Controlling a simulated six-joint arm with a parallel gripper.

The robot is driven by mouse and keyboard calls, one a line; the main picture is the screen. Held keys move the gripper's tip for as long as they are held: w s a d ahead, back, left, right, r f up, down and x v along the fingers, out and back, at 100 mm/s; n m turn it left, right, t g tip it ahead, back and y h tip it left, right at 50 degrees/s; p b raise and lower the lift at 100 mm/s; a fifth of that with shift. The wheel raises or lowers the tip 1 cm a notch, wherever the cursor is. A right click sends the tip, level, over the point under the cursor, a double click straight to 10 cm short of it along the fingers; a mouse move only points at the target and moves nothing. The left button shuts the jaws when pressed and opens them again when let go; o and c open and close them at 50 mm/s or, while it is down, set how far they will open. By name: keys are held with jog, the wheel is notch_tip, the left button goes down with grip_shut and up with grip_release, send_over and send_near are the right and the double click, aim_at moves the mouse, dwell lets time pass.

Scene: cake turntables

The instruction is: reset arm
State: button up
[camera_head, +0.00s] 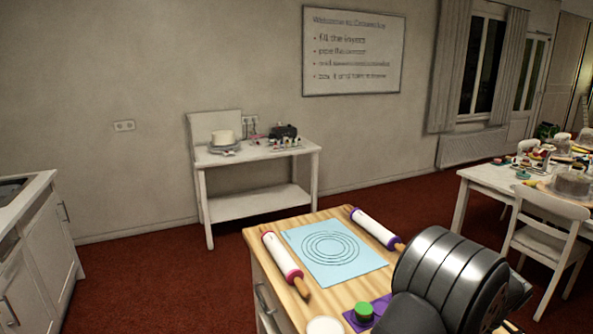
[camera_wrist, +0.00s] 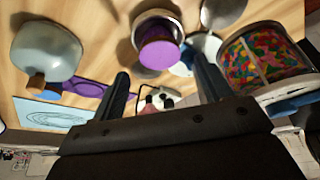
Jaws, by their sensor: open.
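My gripper (camera_wrist: 160,66) shows in the wrist view with its two dark fingers spread apart. No object is visibly held between them. Beyond the fingers is a pale wooden worktop (camera_wrist: 105,30) with tools on it. In the head view a large grey part of my arm (camera_head: 450,275) covers the lower right of the wooden worktop (camera_head: 262,240). The gripper itself cannot be made out in that view.
In the wrist view, a round purple-topped container (camera_wrist: 158,48), a grey-green rounded vessel (camera_wrist: 48,50) and a tub of coloured sprinkles (camera_wrist: 262,58) surround the fingers. In the head view, a blue ringed mat (camera_head: 312,266) lies between two rolling pins (camera_head: 283,258) (camera_head: 375,227).

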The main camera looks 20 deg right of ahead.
jog(key=x, duration=0.4)
jog(key=shift+a+f, duration=0.1)
jog(key=shift+f, duration=0.3)
notch_tip(320, 180, up, 11)
jog(key=w+a+r+m+t+h, duration=0.1)
jog(key=w+a+m, duration=0.2)
jog(key=w, duration=0.7)
jog(key=w+a+m+t+h, duration=0.1)
jog(key=w+a+m, duration=0.2)
jog(key=w, duration=0.6)
jog(key=s+d+m+h, duration=0.1)
jog(key=m, duration=0.1)
jog(key=s+d+f+m, duration=0.1)
jog(key=d+m, duration=0.1)
jog(key=m, duration=0.1)
jog(key=s+d+m+h, duration=0.1)
jog(key=m, duration=0.1)
jog(key=shift+d+f+m+h, duration=0.2)
jog(key=shift+f+m+h, duration=0.1)
jog(key=shift+f, duration=0.1)
